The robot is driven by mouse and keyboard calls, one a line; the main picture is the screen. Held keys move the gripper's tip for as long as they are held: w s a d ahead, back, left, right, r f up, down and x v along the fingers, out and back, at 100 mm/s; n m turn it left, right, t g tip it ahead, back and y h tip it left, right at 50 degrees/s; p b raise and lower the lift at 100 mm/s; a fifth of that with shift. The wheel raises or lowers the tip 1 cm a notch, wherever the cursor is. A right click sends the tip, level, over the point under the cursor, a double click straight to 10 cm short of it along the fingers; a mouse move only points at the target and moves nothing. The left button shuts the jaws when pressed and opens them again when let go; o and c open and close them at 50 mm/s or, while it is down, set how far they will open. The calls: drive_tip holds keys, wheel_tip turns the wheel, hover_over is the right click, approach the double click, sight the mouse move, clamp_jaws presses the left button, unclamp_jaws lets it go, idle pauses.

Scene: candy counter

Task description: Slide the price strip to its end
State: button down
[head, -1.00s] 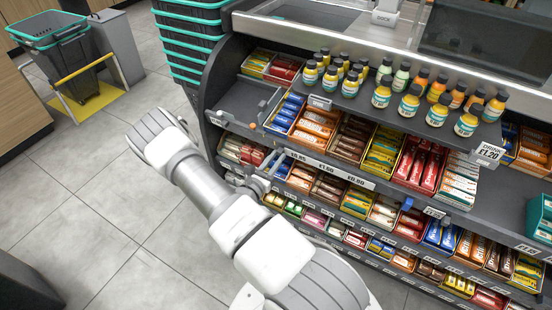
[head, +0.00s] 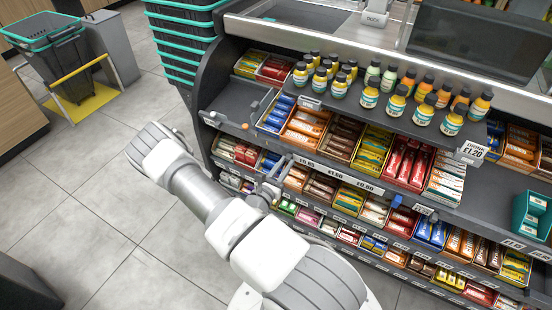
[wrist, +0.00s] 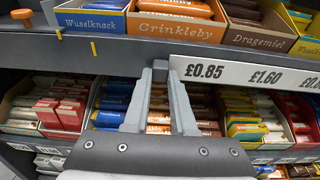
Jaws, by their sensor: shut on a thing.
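The white price strip (head: 335,174) runs along the front edge of the middle shelf. In the wrist view the strip (wrist: 245,73) reads £0.85, then £1.60, and leaves the frame at the right. My gripper (wrist: 160,70) is shut at the strip's left end, with its fingertips close together. The part between the fingertips is mostly hidden. In the head view my gripper (head: 284,168) is partly hidden by my arm. A blue block (head: 396,201) sits on the shelf edge just beyond the strip's right end. I cannot tell whether they touch.
Candy boxes (head: 370,150) fill the shelf above the rail, with bottles (head: 400,100) higher up. More candy lies below my gripper. An orange knob (head: 245,127) and yellow marks (wrist: 93,48) are at the left of the rail. Open floor (head: 90,200) is at left.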

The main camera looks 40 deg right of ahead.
drive_tip(key=shift+s+d+f, duration=0.1)
drive_tip(key=shift+s, duration=0.2)
drive_tip(key=c, duration=0.7)
unclamp_jaws()
drive_tip(key=p+v, duration=0.2)
drive_tip(key=v, duration=1.5)
drive_tip(key=shift+s+p, duration=0.1)
drive_tip(key=shift+p, duration=0.25)
